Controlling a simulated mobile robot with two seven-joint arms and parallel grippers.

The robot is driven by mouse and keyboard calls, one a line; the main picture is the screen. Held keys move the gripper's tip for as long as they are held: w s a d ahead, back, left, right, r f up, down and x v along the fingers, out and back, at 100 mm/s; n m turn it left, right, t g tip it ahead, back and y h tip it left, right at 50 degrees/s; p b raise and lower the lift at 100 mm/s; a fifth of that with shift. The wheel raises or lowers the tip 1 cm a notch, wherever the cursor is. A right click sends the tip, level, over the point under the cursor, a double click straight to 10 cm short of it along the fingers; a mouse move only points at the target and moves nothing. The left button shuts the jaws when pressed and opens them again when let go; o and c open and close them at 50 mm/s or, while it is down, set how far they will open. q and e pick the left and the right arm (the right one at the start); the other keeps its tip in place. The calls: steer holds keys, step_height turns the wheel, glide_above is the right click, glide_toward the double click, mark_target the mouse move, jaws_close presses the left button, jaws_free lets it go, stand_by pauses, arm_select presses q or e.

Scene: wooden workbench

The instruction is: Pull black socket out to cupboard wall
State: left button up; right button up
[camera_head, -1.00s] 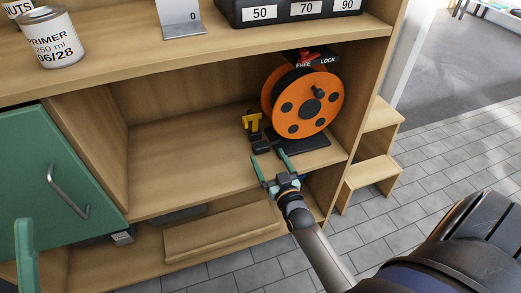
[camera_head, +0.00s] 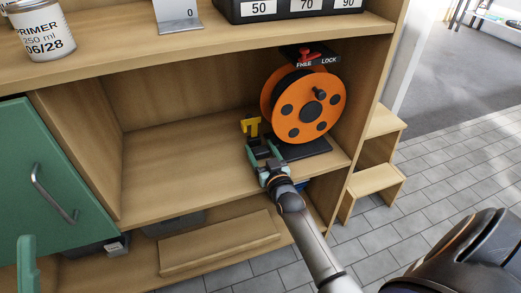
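The black socket (camera_head: 262,151) is a small dark block on the cupboard shelf, in front of the yellow T-shaped piece (camera_head: 251,127) and left of the orange reel's dark base. My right gripper (camera_head: 263,152) reaches in from the front with its green fingers apart, one on each side of the socket. I cannot tell whether they touch it. The fingers and wrist partly hide the socket. One green finger of my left gripper (camera_head: 27,264) shows at the lower left edge; the rest is out of view.
The orange cable reel (camera_head: 303,106) stands on a dark base (camera_head: 304,149) close right of the gripper. A red FREE/LOCK switch (camera_head: 311,56) is above it. The cupboard wall (camera_head: 365,95) is at right, a green door (camera_head: 50,190) at left. The shelf's left part is clear.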

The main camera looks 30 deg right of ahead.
jaws_close()
stand_by(0.3)
stand_by(0.3)
